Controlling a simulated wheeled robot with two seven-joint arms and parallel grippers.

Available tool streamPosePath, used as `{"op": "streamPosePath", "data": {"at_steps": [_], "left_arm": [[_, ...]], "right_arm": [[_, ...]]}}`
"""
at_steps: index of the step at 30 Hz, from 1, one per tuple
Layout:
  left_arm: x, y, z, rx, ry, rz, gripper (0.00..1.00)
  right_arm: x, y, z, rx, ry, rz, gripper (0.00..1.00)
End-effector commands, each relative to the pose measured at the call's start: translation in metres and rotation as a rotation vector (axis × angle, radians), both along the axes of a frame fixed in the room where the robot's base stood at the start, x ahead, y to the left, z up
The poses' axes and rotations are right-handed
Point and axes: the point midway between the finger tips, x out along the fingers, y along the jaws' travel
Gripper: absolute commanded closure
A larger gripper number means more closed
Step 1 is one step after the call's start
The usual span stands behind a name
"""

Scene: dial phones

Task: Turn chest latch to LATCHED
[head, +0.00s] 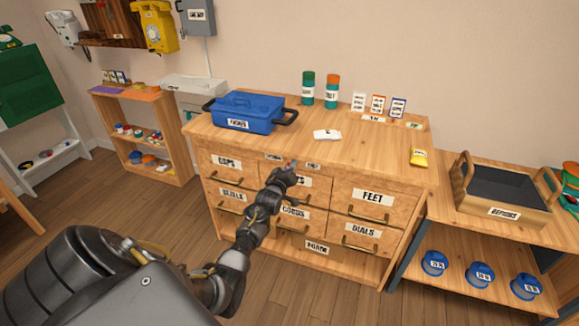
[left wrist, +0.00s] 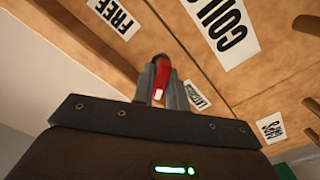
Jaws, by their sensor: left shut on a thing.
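The chest (head: 320,213) is a wooden drawer unit with labelled drawers. My left gripper (head: 290,170) is at the top middle of its front, near a small FREE/LATCHED pair of labels. In the left wrist view my left gripper (left wrist: 162,84) is shut on the red latch handle (left wrist: 160,78). The FREE label (left wrist: 113,17) is at the upper left there, and the LATCHED label (left wrist: 197,95) is just right of the fingers. The latch's base is hidden behind the fingers. My right gripper is in neither view.
A blue toolbox (head: 245,112), bottles (head: 308,88), cards and a yellow packet (head: 419,157) stand on the chest top. Drawer handles (head: 361,217) project from the front around my arm. A bench with a wooden tray (head: 503,211) stands to the right. Floor in front is clear.

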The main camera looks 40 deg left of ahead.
Motion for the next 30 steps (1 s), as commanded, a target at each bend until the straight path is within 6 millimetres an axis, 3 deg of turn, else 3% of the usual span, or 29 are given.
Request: {"op": "streamPosePath", "data": {"at_steps": [12, 28, 29, 30], "left_arm": [[-0.001, 0.000, -0.003, -0.166, -0.054, -0.002, 1.00], [-0.001, 0.000, -0.003, -0.186, -0.060, -0.001, 1.00], [-0.001, 0.000, -0.003, -0.186, -0.060, -0.001, 0.84], [-0.001, 0.000, -0.003, -0.186, -0.060, -0.001, 0.79]], "right_arm": [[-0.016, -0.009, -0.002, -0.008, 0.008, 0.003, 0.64], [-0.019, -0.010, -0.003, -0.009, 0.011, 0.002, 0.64], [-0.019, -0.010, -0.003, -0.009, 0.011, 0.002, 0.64], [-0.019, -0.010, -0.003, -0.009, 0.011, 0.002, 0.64]]}}
